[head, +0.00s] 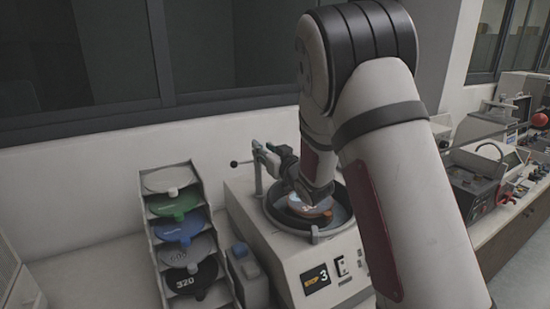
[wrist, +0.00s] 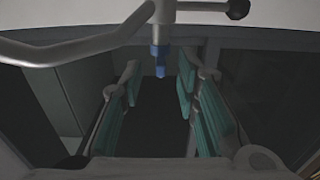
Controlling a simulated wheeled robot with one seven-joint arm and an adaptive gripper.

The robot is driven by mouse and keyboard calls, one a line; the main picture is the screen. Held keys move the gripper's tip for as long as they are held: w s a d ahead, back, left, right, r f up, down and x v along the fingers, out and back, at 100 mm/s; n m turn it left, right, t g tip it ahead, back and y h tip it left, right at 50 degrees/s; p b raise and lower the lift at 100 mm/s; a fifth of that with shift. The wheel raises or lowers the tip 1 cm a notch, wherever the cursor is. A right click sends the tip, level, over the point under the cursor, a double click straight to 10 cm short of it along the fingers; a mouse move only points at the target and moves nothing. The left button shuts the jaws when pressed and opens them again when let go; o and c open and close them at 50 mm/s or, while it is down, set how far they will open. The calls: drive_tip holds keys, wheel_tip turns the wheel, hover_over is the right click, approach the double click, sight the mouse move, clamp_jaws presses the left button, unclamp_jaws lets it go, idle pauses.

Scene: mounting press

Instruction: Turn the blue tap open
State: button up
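The blue tap (wrist: 159,58) hangs below a grey metal pipe (wrist: 75,50) in the wrist view. My gripper (wrist: 158,85) is open, with teal-padded fingers to the left and right of the blue tap's lower end. I see no clear contact, and the depth between them is hard to judge. In the head view, my gripper (head: 272,152) is beside a thin post (head: 257,172) at the rear of a pale machine (head: 285,252). My arm covers part of the machine. I cannot make out the blue tap there.
The machine's round bowl (head: 271,212) holds a disc (head: 309,207) under my wrist. A rack (head: 150,240) of coloured discs stands left of the machine. A bench (head: 520,215) with equipment is at the right. The wall and dark window are close behind.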

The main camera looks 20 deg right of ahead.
drive_tip(key=v, duration=0.8)
drive_tip(key=shift+s, duration=0.3)
drive_tip(key=s+d+r+m+g+h, duration=0.1)
drive_tip(key=s+r+g+h, duration=0.15)
drive_tip(key=s, duration=0.35)
drive_tip(key=s+d+r+m+g+h, duration=0.2)
drive_tip(key=s+r+g, duration=0.1)
drive_tip(key=s, duration=0.2)
drive_tip(key=s+a+g, duration=0.2)
drive_tip(key=s+g, duration=0.1)
drive_tip(key=s, duration=0.9)
drive_tip(key=s+a+f+g, duration=0.1)
drive_tip(key=s+a+g, duration=0.2)
drive_tip(key=s, duration=1)
drive_tip(key=shift+s+a+n+y, duration=0.25)
drive_tip(key=shift+s+n+y, duration=0.05)
drive_tip(key=shift+s+y, duration=0.05)
drive_tip(key=shift+f+g, duration=0.1)
drive_tip(key=shift+g, duration=0.15)
